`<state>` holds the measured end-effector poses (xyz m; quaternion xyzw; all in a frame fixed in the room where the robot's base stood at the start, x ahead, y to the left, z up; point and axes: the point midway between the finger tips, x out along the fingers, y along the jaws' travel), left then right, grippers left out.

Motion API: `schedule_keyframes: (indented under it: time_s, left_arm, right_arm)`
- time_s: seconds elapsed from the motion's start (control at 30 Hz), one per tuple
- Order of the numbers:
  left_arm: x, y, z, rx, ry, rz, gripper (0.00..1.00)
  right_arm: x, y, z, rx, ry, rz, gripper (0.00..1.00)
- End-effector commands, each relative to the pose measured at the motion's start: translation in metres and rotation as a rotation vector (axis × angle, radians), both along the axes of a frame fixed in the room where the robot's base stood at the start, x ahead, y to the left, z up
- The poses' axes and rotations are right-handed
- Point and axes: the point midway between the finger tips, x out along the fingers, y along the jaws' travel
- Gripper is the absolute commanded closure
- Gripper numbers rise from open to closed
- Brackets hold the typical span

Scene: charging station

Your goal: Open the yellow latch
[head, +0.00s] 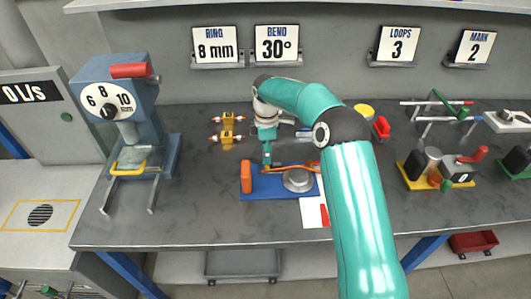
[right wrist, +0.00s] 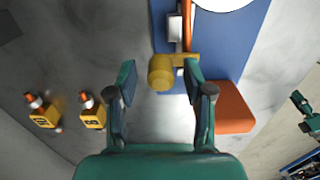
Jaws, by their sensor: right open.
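In the right wrist view, the yellow latch (right wrist: 162,72) is a short round knob with a bar running right, beside an orange-brown rod on the blue plate (right wrist: 240,35). My right gripper (right wrist: 160,80) is open, with one finger on each side of the latch. The right finger is close to the bar; I cannot tell whether it touches. In the head view, my right gripper (head: 267,159) points down over the back of the blue plate (head: 262,190), and it largely hides the latch. My left gripper is not seen.
An orange block (head: 246,177) and a round metal disc (head: 298,180) stand on the blue plate. Yellow pieces with orange caps (head: 227,130) lie behind it. A gauge press (head: 115,100) stands at left, and a yellow-based fixture (head: 437,172) at right. The table's front left is clear.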

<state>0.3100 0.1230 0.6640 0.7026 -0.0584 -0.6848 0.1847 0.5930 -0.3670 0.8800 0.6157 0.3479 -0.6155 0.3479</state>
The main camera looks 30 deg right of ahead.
Motion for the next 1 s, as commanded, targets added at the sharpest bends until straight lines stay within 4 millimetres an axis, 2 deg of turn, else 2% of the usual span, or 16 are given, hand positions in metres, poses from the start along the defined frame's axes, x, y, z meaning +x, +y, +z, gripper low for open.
schedule_keyframes:
  time_s: [0.13, 0.4, 0.7, 0.8, 1.0]
  left_arm:
    - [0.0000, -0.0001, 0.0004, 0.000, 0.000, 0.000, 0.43]
    - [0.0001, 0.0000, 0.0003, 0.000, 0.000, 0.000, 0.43]
    - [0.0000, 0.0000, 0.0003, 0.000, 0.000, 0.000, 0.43]
    - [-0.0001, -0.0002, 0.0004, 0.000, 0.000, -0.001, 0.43]
    - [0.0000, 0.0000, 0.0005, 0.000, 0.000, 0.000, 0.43]
  right_arm:
    - [-0.0005, -0.0003, -0.0071, 0.000, 0.000, 0.000, 0.49]
    - [-0.0007, -0.0005, -0.0077, 0.000, 0.000, -0.001, 0.50]
    - [-0.0007, -0.0008, -0.0074, 0.000, 0.000, -0.001, 1.00]
    - [-0.0002, 0.0037, -0.0072, 0.000, 0.000, 0.000, 1.00]
    - [-0.0001, 0.0003, -0.0072, -0.001, -0.001, -0.016, 1.00]
